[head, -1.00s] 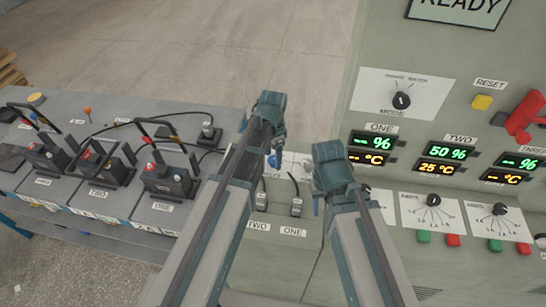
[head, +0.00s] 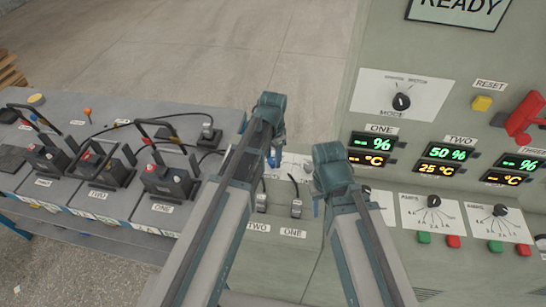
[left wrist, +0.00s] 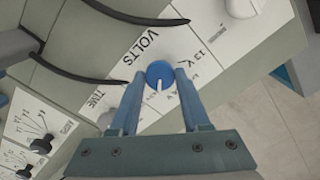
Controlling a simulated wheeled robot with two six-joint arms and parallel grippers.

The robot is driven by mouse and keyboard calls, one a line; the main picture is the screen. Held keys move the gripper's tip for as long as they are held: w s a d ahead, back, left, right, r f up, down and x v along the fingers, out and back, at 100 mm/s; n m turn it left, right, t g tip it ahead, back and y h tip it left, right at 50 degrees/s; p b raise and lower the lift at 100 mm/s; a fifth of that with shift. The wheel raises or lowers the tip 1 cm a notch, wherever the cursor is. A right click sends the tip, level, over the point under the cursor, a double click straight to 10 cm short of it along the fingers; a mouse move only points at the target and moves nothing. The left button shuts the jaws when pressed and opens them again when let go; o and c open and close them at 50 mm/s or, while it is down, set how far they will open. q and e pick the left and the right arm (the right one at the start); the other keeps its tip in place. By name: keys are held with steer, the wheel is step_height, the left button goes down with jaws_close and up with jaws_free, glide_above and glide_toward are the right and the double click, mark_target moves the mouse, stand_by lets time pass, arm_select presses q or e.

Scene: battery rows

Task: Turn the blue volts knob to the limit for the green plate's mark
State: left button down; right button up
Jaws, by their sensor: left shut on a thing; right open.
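The blue volts knob (left wrist: 160,73) sits on a white panel marked VOLTS (left wrist: 140,47) in the left wrist view. Its white pointer line points down the picture, toward my gripper's base. A mark that seems to read 12 V lies right of the knob; other marks lie below it, partly hidden by a finger. My left gripper (left wrist: 160,80) is shut on the knob, one finger on each side. In the head view my left gripper (head: 273,160) reaches down to the panel and hides most of it. My right gripper (head: 317,200) is open and empty. I cannot make out a green plate.
Several batteries with black handles, one of them labelled ONE (head: 168,182), stand on the left bench. The tall cabinet on the right carries a mode knob (head: 401,102), lit displays, a reset button (head: 482,103) and a red lever (head: 523,118). Black cables cross the left wrist view above the knob.

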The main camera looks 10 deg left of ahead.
arm_select(q)
steer(key=n, duration=0.5)
steer(key=shift+n, duration=0.3)
steer(key=n, duration=1)
steer(key=shift+n, duration=0.4)
steer(key=n, duration=0.4)
steer(key=shift+n, duration=0.7)
steer(key=shift+c, duration=1.9)
jaws_free()
